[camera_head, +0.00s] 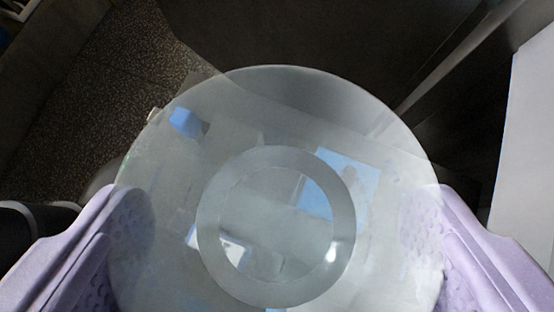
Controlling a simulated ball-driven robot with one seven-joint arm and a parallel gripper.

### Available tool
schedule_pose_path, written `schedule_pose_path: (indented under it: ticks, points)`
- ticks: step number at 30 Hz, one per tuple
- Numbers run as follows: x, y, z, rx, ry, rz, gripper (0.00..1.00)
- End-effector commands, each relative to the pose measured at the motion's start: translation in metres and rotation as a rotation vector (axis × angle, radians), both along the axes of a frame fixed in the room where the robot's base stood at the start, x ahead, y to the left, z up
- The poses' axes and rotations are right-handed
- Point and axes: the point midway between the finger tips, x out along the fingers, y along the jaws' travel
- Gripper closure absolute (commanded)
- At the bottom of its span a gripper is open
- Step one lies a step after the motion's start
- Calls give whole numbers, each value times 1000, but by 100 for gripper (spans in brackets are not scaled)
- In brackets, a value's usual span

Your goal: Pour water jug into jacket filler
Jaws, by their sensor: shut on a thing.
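A large, round, translucent vessel, which I take to be the water jug (170,215), fills the lower middle of the view. A paler ring shows on its near face, with bluish reflections around it. My gripper (278,245) is shut on the jug, with one lilac textured finger at its left side and the other at its right. The jug hides what lies straight behind it. I cannot make out the water inside. I cannot identify the jacket filler in this view.
A dark speckled floor (130,70) shows at the upper left. A dark, smooth surface (300,35) stands behind the jug at the top. A pale panel (530,150) rises at the right edge. A dark rounded thing (35,228) with a light band is at the left edge.

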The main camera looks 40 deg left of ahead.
Motion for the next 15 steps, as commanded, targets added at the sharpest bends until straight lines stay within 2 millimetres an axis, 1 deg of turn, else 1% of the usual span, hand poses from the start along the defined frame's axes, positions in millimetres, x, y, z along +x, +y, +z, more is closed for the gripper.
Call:
schedule_pose_path:
  ticks: [10,15]
  points:
    - [0,0,2,0,0,0,92]
    - [0,0,16,-1,1,0,92]
